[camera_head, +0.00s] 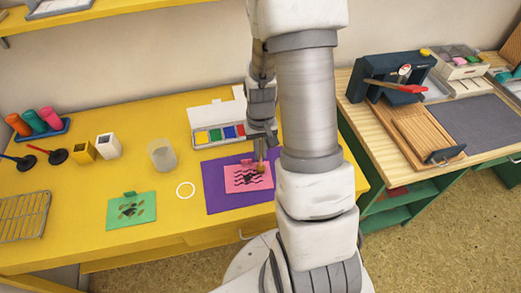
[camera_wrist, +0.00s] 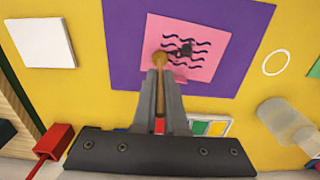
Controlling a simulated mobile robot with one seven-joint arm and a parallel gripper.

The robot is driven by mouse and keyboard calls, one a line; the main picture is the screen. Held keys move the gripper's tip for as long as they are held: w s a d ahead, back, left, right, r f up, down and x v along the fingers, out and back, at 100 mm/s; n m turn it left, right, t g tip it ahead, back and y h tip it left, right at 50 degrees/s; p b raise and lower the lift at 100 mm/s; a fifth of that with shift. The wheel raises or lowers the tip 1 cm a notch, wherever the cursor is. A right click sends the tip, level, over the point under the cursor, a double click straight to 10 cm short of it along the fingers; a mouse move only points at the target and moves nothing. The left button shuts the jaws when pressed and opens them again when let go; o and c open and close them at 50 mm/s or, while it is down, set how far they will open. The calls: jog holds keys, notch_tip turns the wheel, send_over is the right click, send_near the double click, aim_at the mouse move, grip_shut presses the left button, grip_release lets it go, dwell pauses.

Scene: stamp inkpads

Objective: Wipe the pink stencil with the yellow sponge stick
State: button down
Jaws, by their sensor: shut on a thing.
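The pink stencil (camera_head: 240,181), a flat sheet with dark wavy lines, lies on a purple mat (camera_head: 216,198); both also show in the wrist view, the stencil (camera_wrist: 205,72) and the mat (camera_wrist: 124,60). A dark smudge sits among the lines. My gripper (camera_wrist: 161,92) is shut on the sponge stick (camera_wrist: 160,80), pointing its rounded yellow end at the sheet. In the head view, my gripper (camera_head: 262,143) is above the stencil's right part, with the stick's yellow end (camera_head: 260,168) over the sheet. I cannot tell whether it touches the sheet.
A paint box (camera_head: 202,137) with colored pads stands behind the mat. A clear cup (camera_head: 162,155), white ring (camera_head: 185,190) and green stencil (camera_head: 118,212) are to the left. A white square (camera_wrist: 40,42) and red block (camera_wrist: 52,142) show in the wrist view.

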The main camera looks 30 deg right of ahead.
jog(key=shift+f, duration=0.2)
jog(key=shift+w+a, duration=0.1)
jog(key=shift+a, duration=0.05)
jog(key=shift+w+a, duration=0.2)
jog(key=shift+a, duration=0.3)
jog(key=shift+w+a, duration=0.15)
jog(key=shift+a, duration=0.3)
jog(key=shift+d, duration=0.1)
jog(key=shift+s+d+b, duration=0.2)
jog(key=shift+s+d, duration=0.05)
jog(key=shift+d, duration=0.25)
jog(key=shift+s+d+b, duration=0.15)
jog(key=shift+s+d, duration=0.1)
jog(key=shift+d, duration=0.25)
jog(key=shift+w+a, duration=0.1)
jog(key=shift+a, duration=0.05)
jog(key=shift+w+a, duration=0.2)
jog(key=shift+a, duration=0.25)
